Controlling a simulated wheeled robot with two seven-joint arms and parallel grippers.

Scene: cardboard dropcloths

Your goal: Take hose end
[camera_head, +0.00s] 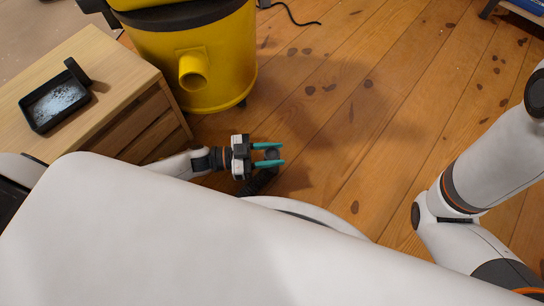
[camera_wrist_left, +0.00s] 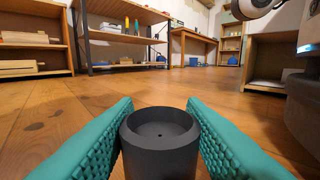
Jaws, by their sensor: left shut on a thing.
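My left gripper (camera_head: 268,154) has teal fingers and is shut on the dark grey hose end (camera_head: 271,154), low over the wooden floor. In the left wrist view the hose end (camera_wrist_left: 160,140) is a round dark cuff between the two teal fingers (camera_wrist_left: 160,150), its rim facing up. In the head view a dark ribbed piece of hose (camera_head: 259,182) runs down from the gripper and passes out of sight behind my white body. My right arm shows at the right edge, but its gripper is out of the picture.
A yellow vacuum drum (camera_head: 222,70) with a round yellow port (camera_head: 193,70) stands beyond my left gripper. A wooden drawer cabinet (camera_head: 118,85) with a black tray (camera_head: 54,103) is at left. Dark-stained floorboards (camera_head: 360,130) to the right are clear. A black cable (camera_head: 292,14) lies at the back.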

